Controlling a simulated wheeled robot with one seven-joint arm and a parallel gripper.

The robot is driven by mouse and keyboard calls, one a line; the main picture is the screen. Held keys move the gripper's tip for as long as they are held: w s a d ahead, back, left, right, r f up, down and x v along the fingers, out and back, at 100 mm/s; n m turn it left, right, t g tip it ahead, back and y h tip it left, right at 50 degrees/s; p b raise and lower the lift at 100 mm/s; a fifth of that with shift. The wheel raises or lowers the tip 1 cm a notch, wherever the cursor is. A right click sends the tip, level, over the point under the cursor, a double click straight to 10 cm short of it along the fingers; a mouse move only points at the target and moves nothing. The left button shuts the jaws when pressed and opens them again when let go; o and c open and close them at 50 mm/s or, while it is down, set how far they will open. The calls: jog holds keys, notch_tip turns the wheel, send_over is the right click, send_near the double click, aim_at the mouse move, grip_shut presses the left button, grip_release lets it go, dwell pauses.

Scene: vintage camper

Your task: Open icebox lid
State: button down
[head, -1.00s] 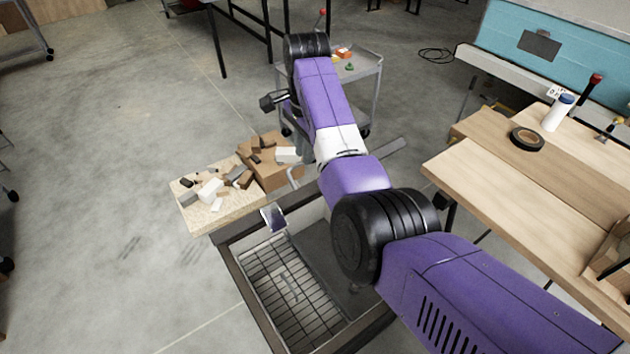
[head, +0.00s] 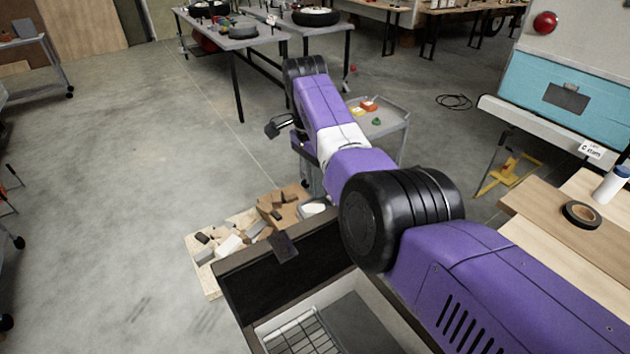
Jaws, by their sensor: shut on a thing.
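The icebox (head: 262,338) is at the bottom centre in the head view, a dark-rimmed box with an open top. A wire rack (head: 297,332) and a grey inner surface (head: 352,325) show inside it. A dark panel (head: 275,284) stands along its far side; I cannot tell whether this is the raised lid or the box wall. A small dark plate (head: 285,247) sits at the panel's top edge. My purple arm reaches over the icebox's right part and away from me.
A pale board (head: 207,280) with several wood offcuts lies beyond the icebox. A grey cart (head: 392,122) stands behind my arm. A wooden bench (head: 530,207) with black tape (head: 581,215) and a white bottle (head: 611,185) is at right.

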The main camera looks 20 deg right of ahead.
jog(key=f, duration=0.3)
jog(key=shift+s+g, duration=0.3)
jog(key=shift+s, duration=0.05)
jog(key=c, duration=1.7)
grip_release()
jog(key=shift+w+f, duration=0.15)
jog(key=shift+o, duration=1.1)
jog(key=shift+w, duration=0.2)
jog(key=shift+s+r, duration=0.15)
jog(key=shift+r, duration=0.15)
notch_tip(320, 180, up, 8)
jog(key=w+b, duration=0.1)
jog(key=b, duration=0.1)
jog(key=shift+w+a+f+b, duration=0.2)
jog(key=shift+w+f+b, duration=0.05)
jog(key=shift+w+b, duration=0.1)
jog(key=shift+s, duration=0.1)
